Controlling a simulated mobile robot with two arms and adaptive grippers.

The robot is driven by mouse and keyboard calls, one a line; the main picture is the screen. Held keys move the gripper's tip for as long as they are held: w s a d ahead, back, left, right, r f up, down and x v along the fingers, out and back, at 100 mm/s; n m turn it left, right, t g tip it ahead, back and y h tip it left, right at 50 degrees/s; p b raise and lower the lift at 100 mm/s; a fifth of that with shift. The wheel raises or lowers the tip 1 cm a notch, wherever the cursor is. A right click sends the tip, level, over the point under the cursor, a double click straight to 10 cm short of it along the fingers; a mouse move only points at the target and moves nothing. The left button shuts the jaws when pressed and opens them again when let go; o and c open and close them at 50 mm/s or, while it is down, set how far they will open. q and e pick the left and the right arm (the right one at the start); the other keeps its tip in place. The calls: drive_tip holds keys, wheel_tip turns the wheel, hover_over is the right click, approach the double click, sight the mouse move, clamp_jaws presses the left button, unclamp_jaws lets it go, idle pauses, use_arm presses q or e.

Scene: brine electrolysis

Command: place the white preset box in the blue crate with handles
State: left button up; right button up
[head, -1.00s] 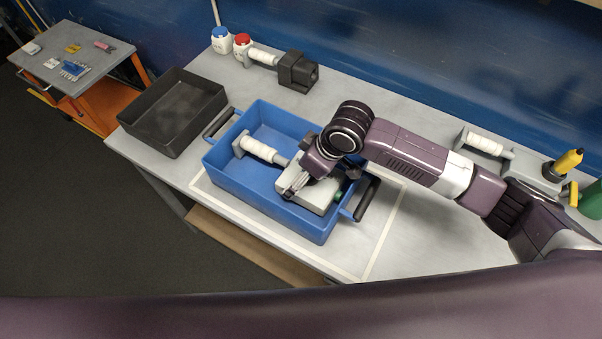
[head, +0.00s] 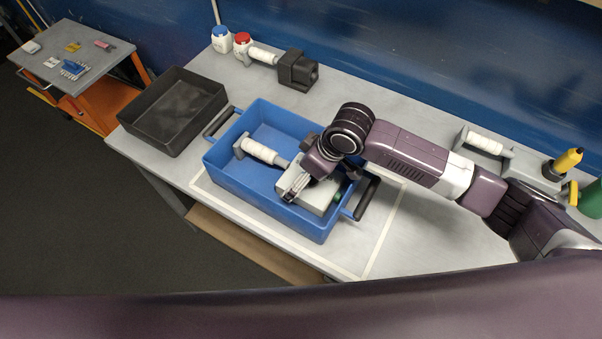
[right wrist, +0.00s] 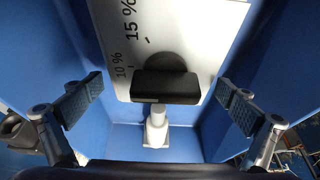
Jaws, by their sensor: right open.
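The blue crate with handles (head: 225,176) stands on the table inside a white outline. The white preset box (head: 323,204) is in its right end; it looks pale grey, with a green part at its right side. My right gripper (head: 297,184) is just above the box and hides part of it. In the right wrist view the white box face (right wrist: 205,35) shows "10 %" and "15 %" marks and a black knob-like part (right wrist: 165,87). The jaws (right wrist: 160,103) are wide apart there, with nothing held between them. My left gripper is out of view.
A white-bodied cylinder with a grey end (head: 262,151) lies in the crate beside the box. A black tray (head: 172,110) stands left of the crate. Two capped jars (head: 222,40) and a black block (head: 297,72) are behind. A grey fixture (head: 530,175) stands at the right.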

drive_tip(key=v, duration=1.1)
drive_tip(key=shift+r+b, duration=0.15)
drive_tip(key=shift+b, duration=0.15)
drive_tip(key=shift+s, duration=0.15)
